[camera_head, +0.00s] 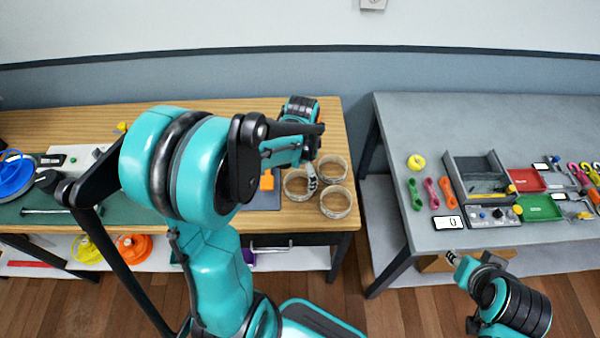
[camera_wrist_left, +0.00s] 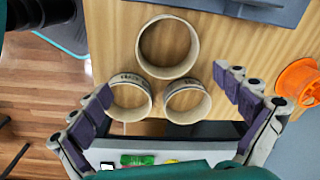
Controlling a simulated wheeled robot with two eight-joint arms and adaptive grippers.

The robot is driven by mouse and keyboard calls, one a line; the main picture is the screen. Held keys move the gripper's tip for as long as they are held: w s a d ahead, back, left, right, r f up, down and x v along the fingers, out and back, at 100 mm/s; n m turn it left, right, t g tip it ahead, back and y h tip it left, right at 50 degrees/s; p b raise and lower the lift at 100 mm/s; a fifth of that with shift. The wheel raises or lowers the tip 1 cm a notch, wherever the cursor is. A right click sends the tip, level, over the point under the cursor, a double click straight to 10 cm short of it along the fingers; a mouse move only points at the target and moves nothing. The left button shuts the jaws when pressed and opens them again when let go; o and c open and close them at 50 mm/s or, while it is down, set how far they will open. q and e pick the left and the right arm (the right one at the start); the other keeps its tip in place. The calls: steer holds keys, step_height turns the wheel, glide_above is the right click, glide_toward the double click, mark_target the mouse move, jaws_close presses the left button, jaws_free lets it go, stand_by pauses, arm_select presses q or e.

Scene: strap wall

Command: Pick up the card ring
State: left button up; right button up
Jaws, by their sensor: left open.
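Three tan card rings stand close together at the right end of the wooden bench. In the head view one is at the left (camera_head: 287,194), one at the back (camera_head: 347,169) and one in front (camera_head: 337,215). My left gripper (camera_head: 311,178) is above them, pointing down. In the left wrist view my left gripper (camera_wrist_left: 163,87) is open and empty, with its fingers apart on both sides of the group. One ring (camera_wrist_left: 167,73) looks larger; two others, left (camera_wrist_left: 128,79) and right (camera_wrist_left: 186,86), show dark marks. My right gripper (camera_head: 452,256) is by the grey table; its fingers are too small to judge.
The wooden bench (camera_head: 317,215) ends just right of the rings. A gap separates it from the grey table (camera_head: 400,120), which holds a tray unit (camera_head: 460,190), red and green trays and small coloured parts. An orange item (camera_head: 267,182) lies left of the rings.

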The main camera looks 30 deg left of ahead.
mark_target(299, 188)
arm_select(q)
steer(key=shift+m+g, duration=0.4)
steer(key=f, duration=0.3)
steer(key=a+f+b, duration=0.1)
steer(key=f, duration=0.2)
steer(key=f+b, duration=0.1)
steer(key=f, duration=0.1)
steer(key=shift+w+a+f, duration=0.35)
steer(key=shift+w+f, duration=0.05)
steer(key=shift+r, duration=0.1)
steer(key=shift+c, duration=0.9)
steer(key=c, duration=0.5)
arm_select(e)
steer(key=shift+f, duration=0.5)
